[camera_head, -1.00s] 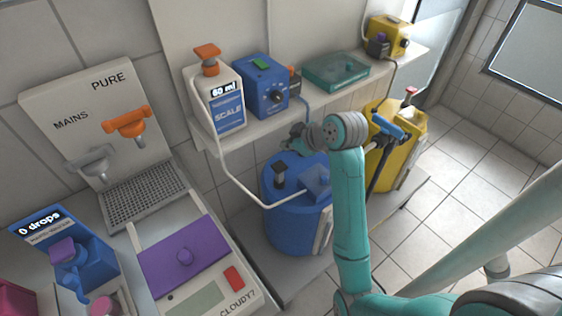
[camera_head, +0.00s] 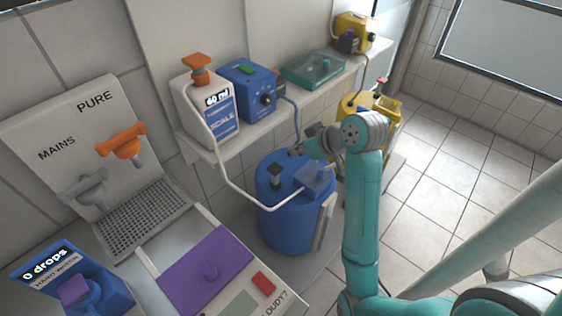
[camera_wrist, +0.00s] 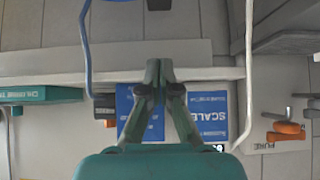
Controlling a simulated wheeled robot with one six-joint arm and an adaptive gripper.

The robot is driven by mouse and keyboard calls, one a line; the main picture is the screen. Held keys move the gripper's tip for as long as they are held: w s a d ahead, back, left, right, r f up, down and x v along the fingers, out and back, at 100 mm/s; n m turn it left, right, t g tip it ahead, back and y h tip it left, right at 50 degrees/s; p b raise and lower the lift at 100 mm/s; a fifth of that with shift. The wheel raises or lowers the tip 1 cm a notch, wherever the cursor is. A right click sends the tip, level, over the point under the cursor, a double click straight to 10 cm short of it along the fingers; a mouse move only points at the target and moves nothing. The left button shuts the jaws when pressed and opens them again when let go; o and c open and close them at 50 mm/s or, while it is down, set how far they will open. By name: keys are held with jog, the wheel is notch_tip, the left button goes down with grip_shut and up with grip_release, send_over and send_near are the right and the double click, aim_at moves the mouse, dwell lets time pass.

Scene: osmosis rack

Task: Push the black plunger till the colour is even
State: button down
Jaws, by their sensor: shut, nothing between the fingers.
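A black plunger-like cap (camera_head: 275,172) stands upright on top of the blue drum (camera_head: 287,222) in the head view. My gripper (camera_head: 297,150) is above the drum, behind and to the right of the cap, apart from it. In the wrist view, my gripper (camera_wrist: 158,64) has its fingertips together with nothing between them. Beyond the fingers there are the blue scale-labelled bottle (camera_wrist: 207,105) and a small black part (camera_wrist: 158,4) at the top edge; I cannot tell if it is the plunger.
A shelf (camera_head: 235,148) above the drum holds a blue box (camera_head: 250,88), a teal case (camera_head: 312,70) and a yellow device (camera_head: 354,32). A white tube (camera_head: 232,182) runs to the drum. A yellow jug (camera_head: 385,105) is partly behind my arm. Floor at right is clear.

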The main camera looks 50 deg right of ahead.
send_over(273, 166)
jog(key=s, duration=0.3)
notch_tip(273, 166, down, 7)
jog(key=shift+w+r, duration=0.1)
jog(key=shift+r, duration=0.1)
jog(key=f, duration=0.3)
jog(key=shift+w+f, duration=0.15)
jog(key=shift+w, duration=0.1)
jog(key=shift+f, duration=0.6)
jog(key=shift+f, duration=0.1)
notch_tip(273, 166, down, 5)
